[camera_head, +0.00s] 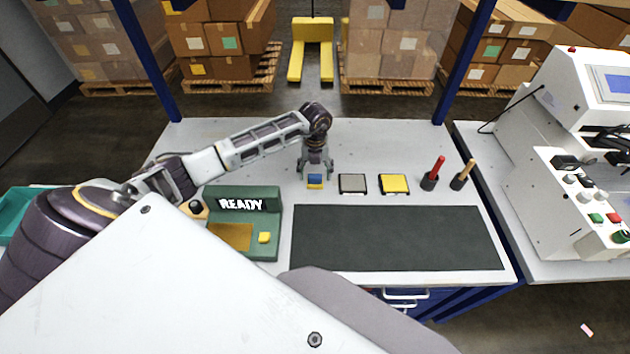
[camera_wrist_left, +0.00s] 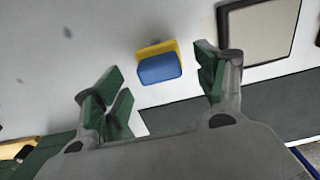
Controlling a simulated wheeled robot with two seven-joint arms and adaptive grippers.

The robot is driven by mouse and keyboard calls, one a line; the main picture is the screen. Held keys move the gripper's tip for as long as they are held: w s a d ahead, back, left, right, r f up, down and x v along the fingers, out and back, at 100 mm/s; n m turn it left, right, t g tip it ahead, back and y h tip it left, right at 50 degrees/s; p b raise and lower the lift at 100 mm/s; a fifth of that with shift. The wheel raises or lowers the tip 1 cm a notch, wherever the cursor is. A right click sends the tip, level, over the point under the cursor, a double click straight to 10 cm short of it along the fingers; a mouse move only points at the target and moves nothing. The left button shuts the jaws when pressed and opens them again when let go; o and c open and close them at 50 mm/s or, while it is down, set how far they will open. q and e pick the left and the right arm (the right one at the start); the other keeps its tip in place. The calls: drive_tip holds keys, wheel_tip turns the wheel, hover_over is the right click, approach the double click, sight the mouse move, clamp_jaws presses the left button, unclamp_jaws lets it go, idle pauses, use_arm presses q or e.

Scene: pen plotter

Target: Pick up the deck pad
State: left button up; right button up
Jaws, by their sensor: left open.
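The deck pad looks to be the small block with a blue body and a yellow layer (camera_head: 315,182) on the light table top, left of two square pads. It also shows in the left wrist view as a blue and yellow block (camera_wrist_left: 160,69). My left gripper (camera_head: 315,173) points down right over it, with its fingers apart. In the left wrist view the green-padded fingertips (camera_wrist_left: 160,80) are to the left and right of the block, with gaps on both sides. Nothing is held. My right gripper is not in view.
A grey framed pad (camera_head: 353,184) and a yellow framed pad (camera_head: 394,184) lie to the right. Red (camera_head: 431,178) and tan (camera_head: 462,178) handled tools stand beyond them. A dark mat (camera_head: 398,238) lies in front. A green READY console (camera_head: 265,205) stands at left.

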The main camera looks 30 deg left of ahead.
sight(315, 181)
use_arm(q)
wheel_tip(315, 181, down, 2)
drive_tip(key=shift+f, duration=0.45)
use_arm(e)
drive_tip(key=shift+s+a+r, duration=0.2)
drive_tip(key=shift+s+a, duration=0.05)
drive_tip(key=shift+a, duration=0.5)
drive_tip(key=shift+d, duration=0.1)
use_arm(q)
drive_tip(key=shift+c, duration=0.6)
drive_tip(key=c, duration=1)
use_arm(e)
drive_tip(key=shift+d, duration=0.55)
use_arm(q)
drive_tip(key=shift+r, duration=0.15)
